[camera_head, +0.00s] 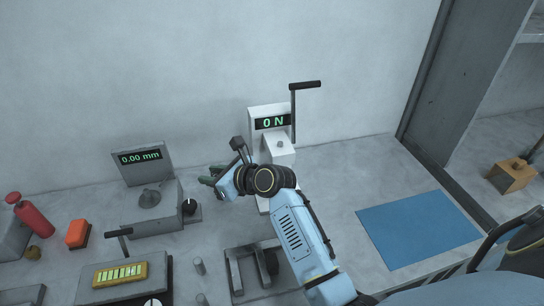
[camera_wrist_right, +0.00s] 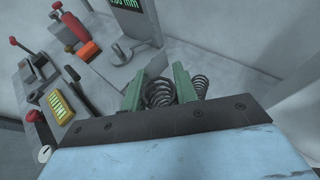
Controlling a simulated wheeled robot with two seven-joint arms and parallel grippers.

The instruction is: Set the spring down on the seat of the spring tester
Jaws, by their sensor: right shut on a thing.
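My right gripper (camera_head: 212,175) is in front of the spring tester (camera_head: 267,112), to the left of its column, pointing left. In the right wrist view its two green fingers (camera_wrist_right: 158,88) are shut on a dark coil spring (camera_wrist_right: 159,94). A second dark coil (camera_wrist_right: 201,86) shows just right of the right finger; I cannot tell whether it is a separate spring. The spring tester is pale, with a black lever at the top and a display reading 0 N. Its seat is hidden behind my arm in the head view. My left gripper is not in view.
A gauge (camera_head: 143,158) reading 0.00 mm stands left of the gripper. A red cylinder (camera_head: 34,218), an orange block (camera_head: 78,233) and a yellow block (camera_head: 120,274) are farther left. A dark metal frame (camera_head: 240,262) stands below the arm. The blue mat (camera_head: 418,230) at right is bare.

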